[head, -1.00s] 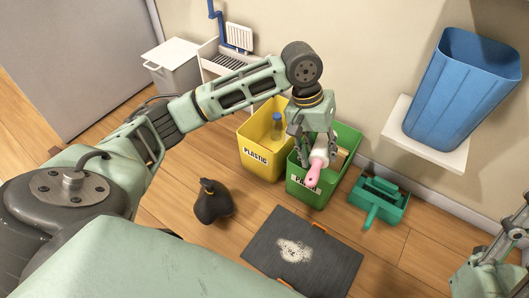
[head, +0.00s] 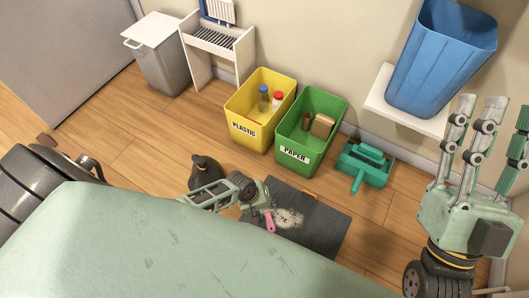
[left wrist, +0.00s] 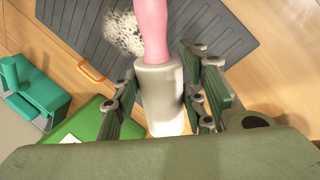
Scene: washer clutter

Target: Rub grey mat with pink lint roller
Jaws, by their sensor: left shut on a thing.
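The pink lint roller (head: 269,222) has a pink handle and a pale roller head. My left gripper (head: 258,205) is shut on it and holds it over the near-left part of the grey mat (head: 326,232). The left wrist view shows the pale head (left wrist: 158,95) between the fingers, with the pink handle pointing away over the mat (left wrist: 235,30). A pale speckled patch (head: 289,218) lies on the mat beside the handle. I cannot tell whether the roller touches the mat. My right gripper (head: 480,135) is raised at the right, fingers spread and empty.
A black bottle-like object (head: 204,168) stands left of the mat. Behind are a yellow plastic bin (head: 250,132), a green paper bin (head: 296,157) and a green dustpan set (head: 362,170). A blue bin (head: 440,60) sits on a white shelf at the right wall.

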